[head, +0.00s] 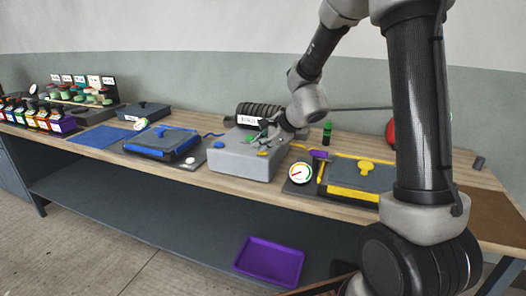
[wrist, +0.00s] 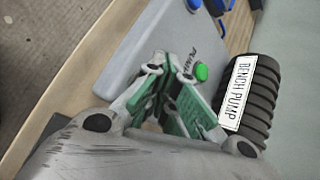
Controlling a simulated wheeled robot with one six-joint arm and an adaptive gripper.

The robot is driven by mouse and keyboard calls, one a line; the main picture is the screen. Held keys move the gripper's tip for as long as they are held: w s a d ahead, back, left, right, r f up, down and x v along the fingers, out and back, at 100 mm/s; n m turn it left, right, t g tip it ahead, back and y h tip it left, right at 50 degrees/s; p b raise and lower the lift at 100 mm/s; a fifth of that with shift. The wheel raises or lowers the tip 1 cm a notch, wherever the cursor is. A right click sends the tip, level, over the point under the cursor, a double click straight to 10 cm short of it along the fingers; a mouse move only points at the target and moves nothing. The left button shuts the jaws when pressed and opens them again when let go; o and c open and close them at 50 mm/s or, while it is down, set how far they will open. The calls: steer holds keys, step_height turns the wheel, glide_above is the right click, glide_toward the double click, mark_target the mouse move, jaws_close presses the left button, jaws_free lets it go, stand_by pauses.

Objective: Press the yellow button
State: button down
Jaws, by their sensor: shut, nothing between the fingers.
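The grey pump box (head: 238,162) stands mid-bench in the head view, and its top also shows in the wrist view (wrist: 135,45). A small yellowish spot (head: 262,154) on the box top, near its front edge, may be the yellow button; it is too small to be sure. A green button (wrist: 202,72) shows beside my fingertips in the wrist view. No yellow button shows there; my fingers cover part of the box top. My gripper (head: 264,136) is over the right part of the box, shut and empty, its green-padded fingers (wrist: 181,62) together. Contact cannot be told.
A black ribbed bench pump (wrist: 250,105) stands close behind the box. A round gauge (head: 301,174) and a yellow-framed mould (head: 345,177) are to the right. A blue-framed mould (head: 150,149) is to the left. A purple tray (head: 270,262) lies below.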

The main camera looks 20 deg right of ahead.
mark_target(261, 153)
stand_by(0.4)
steer(key=shift+r, duration=0.4)
step_height(261, 153, up, 6)
stand_by(0.6)
